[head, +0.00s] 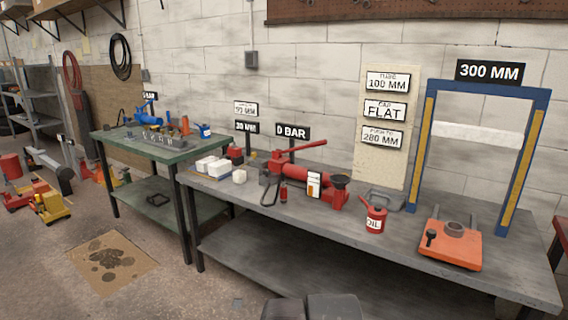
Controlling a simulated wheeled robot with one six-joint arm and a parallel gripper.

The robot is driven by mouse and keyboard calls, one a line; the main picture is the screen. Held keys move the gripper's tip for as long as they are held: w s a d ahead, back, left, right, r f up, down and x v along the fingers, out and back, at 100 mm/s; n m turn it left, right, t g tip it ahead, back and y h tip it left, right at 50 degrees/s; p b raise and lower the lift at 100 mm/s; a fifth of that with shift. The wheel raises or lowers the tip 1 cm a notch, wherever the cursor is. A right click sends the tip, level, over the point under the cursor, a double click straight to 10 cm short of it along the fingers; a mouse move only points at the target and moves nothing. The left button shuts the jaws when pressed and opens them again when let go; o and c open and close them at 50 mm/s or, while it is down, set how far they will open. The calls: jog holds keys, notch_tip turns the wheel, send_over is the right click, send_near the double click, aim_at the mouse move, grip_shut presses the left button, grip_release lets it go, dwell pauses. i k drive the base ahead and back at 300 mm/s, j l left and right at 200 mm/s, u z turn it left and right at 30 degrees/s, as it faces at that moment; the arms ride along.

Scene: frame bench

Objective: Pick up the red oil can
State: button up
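The red oil can (376,220) stands upright on the grey workbench (330,222). It has a white label reading "OIL" and a thin spout leaning up to the left. It is near the front edge, right of the middle of the head view. Nothing touches it or blocks the view of it. Dark rounded parts of my own arm show at the bottom edge, below and left of the can. My gripper's fingers do not show.
Bench surface beside the can is clear.

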aim_at(377, 214)
jog(key=i+l, duration=0.8)
jog(key=l, duration=0.15)
